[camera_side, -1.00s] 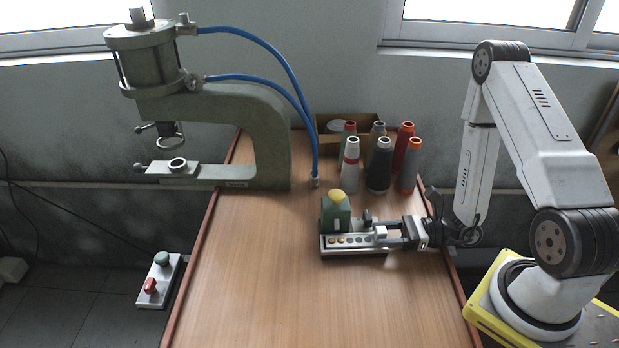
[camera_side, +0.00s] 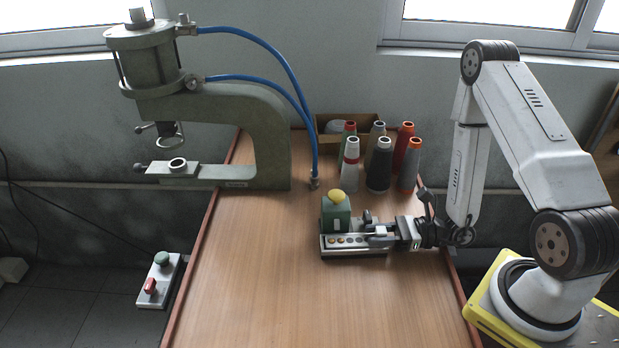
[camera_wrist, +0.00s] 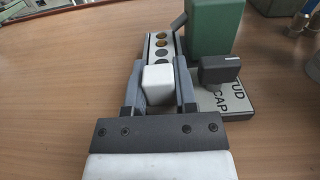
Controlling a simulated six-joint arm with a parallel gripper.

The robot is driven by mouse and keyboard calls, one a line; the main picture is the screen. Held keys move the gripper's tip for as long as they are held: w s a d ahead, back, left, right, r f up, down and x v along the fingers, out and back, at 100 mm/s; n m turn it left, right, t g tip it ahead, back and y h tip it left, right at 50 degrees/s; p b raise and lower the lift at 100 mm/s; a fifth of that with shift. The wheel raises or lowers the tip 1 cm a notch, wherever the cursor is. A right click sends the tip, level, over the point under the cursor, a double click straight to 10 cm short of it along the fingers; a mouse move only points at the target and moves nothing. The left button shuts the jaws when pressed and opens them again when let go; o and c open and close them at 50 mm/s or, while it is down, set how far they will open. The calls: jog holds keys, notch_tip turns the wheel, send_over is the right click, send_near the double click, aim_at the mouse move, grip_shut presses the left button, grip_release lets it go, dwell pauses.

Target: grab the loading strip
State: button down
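The loading strip (camera_wrist: 162,48) is a narrow grey bar with a row of round pockets, some holding brass-coloured pieces. It lies on a fixture on the table and also shows in the side view (camera_side: 346,239). A white block (camera_wrist: 158,86) stands at its near end. My gripper (camera_wrist: 158,75) has its two grey fingers spread, one on each side of this block and very close to it. Whether they touch it is hard to see. In the side view my gripper (camera_side: 378,236) reaches in from the right and mostly hides the block.
A green box with a yellow dome (camera_side: 336,212) stands beside the strip, with a dark knob (camera_wrist: 222,69) near it. Several thread cones (camera_side: 379,165) stand behind. A pneumatic press (camera_side: 265,130) is at the back left. The table's front is clear (camera_side: 290,300).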

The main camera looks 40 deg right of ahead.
jog(key=shift+r, duration=0.15)
dwell(0.3)
jog(key=shift+r, duration=4.8)
jog(key=shift+w, duration=0.1)
